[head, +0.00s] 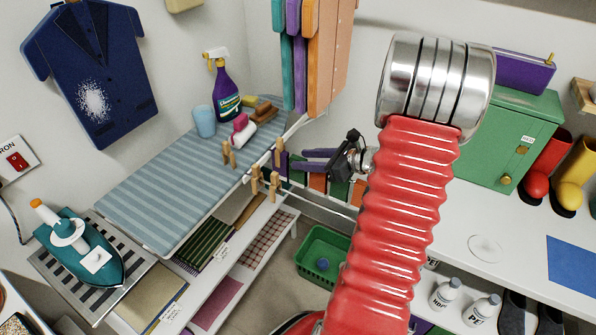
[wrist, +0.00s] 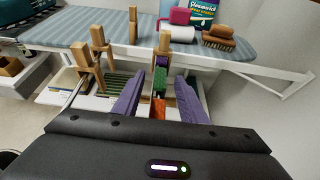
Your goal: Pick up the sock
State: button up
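I cannot single out a sock with certainty. A row of small coloured pieces, purple (head: 283,164), green and orange, shows beyond my fingers; their kind is unclear. In the wrist view similar purple, green (wrist: 160,79) and orange (wrist: 158,106) pieces line up between the fingers. My gripper (head: 303,160) has two purple fingers, held apart with no object gripped. It is right of the ironing board, near wooden pegs (head: 272,186). In the wrist view the fingers (wrist: 158,98) point towards the board's edge. A small blue item (head: 322,264) lies in the green basket (head: 307,272).
The striped ironing board (head: 165,190) holds a spray bottle (head: 226,97), a cup and brushes. A teal iron (head: 85,250) stands at left. A green cabinet (head: 507,135) and boots stand right. Floor shows around the basket.

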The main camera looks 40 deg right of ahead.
jog(key=shift+c, duration=0.4)
grip_shut()
